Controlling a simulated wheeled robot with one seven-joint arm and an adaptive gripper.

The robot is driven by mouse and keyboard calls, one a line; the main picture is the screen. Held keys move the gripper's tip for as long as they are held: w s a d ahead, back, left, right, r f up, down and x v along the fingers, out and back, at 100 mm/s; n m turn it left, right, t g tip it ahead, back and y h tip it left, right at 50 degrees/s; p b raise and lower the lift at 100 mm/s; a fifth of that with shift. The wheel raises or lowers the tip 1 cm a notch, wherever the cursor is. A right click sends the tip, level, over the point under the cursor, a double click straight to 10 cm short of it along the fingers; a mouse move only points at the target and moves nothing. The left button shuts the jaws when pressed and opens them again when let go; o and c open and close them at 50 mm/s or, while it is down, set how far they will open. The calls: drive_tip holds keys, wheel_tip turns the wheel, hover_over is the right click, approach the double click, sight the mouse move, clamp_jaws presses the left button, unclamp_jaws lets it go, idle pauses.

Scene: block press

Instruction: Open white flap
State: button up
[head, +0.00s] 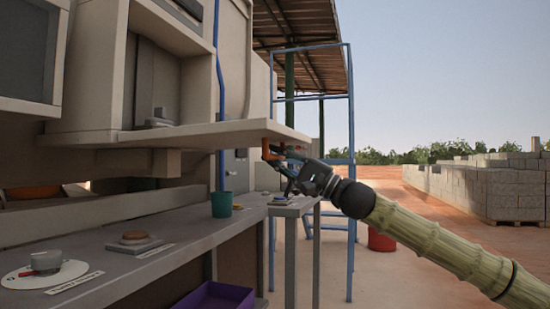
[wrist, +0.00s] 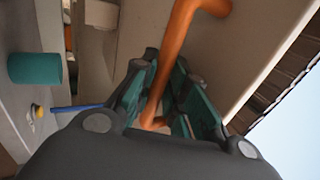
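The white flap (head: 215,133) is a pale panel that stands out nearly level from the lower edge of an open cabinet compartment. An orange handle (head: 268,150) is at its outer end, on the underside. The handle also shows in the wrist view (wrist: 178,45), running down between the teal fingers. My gripper (head: 284,160) is at the flap's outer end, with its fingers (wrist: 165,62) closed around the handle. The exact contact on the far side of the handle is hidden. The flap's pale underside (wrist: 262,50) shows in the wrist view.
A purple bin (head: 222,296) is below. A blue frame (head: 350,200) stands behind. The right side is open.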

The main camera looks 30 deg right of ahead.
drive_tip(key=o, duration=0.3)
drive_tip(key=shift+s+d+r, duration=0.1)
drive_tip(key=shift+d, duration=0.05)
drive_tip(key=shift+o, duration=0.2)
drive_tip(key=v, duration=1.2)
idle(0.7)
